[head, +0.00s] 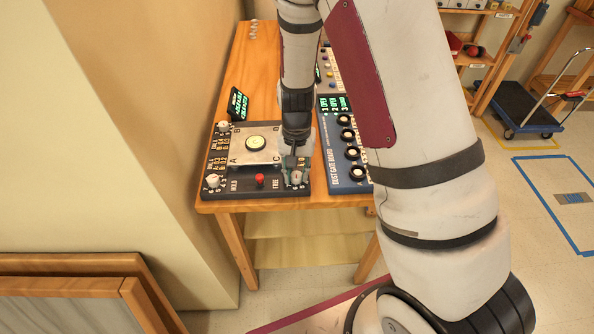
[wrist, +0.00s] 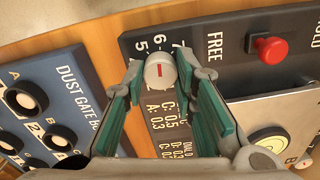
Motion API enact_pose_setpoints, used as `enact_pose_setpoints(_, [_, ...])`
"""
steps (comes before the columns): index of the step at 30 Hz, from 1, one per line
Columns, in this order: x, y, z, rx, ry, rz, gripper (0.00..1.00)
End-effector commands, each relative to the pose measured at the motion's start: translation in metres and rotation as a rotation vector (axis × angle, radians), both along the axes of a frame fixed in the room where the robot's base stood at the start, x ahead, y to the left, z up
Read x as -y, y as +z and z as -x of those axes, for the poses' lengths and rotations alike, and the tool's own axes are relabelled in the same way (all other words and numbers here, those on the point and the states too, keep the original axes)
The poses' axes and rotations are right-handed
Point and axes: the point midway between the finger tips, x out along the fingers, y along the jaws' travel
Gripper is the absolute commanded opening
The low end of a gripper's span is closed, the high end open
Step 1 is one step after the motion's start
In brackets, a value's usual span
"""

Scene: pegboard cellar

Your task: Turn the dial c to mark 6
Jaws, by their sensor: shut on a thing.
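The dial at the plate corner marked C is a pale round knob (head: 296,177) at the front right of the dark panel (head: 238,188). In the wrist view the knob (wrist: 160,71) shows a short red line on its face. Digits 5, 6 and 7 of its scale lie just beyond it, partly covered. My gripper (wrist: 160,78) is shut on this knob, with one green-padded finger on each side. In the head view my gripper (head: 294,160) comes down from above onto the knob, and its fingers partly hide it.
A red button (head: 260,180) sits left of the dial, and a metal plate with a round gauge (head: 256,143) stands behind. Other pale knobs (head: 213,181) are on the panel's left side.

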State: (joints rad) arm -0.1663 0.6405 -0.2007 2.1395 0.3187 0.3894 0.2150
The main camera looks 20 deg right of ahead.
Motion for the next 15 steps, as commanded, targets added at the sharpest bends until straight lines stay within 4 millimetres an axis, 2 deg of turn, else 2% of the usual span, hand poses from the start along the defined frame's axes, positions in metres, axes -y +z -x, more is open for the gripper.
enact_pose_setpoints(15, [-0.0007,0.0004,-0.0007,0.002,-0.070,-0.001,0.00])
